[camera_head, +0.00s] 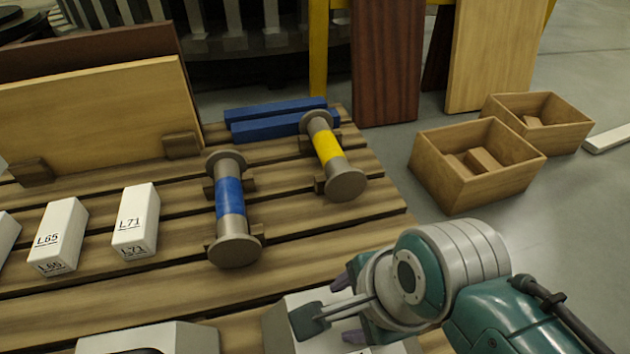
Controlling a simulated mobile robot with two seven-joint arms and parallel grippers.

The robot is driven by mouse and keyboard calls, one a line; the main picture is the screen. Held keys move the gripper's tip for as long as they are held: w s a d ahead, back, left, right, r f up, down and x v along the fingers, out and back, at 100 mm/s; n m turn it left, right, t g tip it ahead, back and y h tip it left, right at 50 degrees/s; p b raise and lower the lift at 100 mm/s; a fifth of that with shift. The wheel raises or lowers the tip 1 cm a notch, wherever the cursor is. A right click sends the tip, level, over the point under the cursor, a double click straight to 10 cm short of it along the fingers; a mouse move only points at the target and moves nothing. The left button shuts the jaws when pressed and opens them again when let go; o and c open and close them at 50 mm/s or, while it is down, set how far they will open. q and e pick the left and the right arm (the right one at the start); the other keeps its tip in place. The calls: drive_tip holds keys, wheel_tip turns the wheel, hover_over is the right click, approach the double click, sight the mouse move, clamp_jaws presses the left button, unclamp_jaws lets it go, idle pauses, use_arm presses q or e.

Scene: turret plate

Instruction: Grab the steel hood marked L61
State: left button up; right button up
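No marking L61 is readable in the head view. Two white blocks stand on the slatted wooden surface at left, one marked L65 (58,236) and one marked L71 (135,221). A pale grey box-like piece (150,341) is cut off by the bottom edge. Another pale piece (277,326) lies at bottom centre, partly under my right gripper (320,314); dark marking on it is cut off and unreadable. My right gripper comes in from the right, over or against this piece. Whether its fingers are closed on it cannot be told. My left gripper is not in view.
Two grey spools, one with a blue band (230,197) and one with a yellow band (327,147), lie on wooden supports. Blue bars (268,128) lie behind them. Upright boards (100,112) stand at back left. Wooden crates (440,172) holding blocks stand off the right side.

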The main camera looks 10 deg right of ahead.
clamp_jaws()
idle(0.4)
idle(0.9)
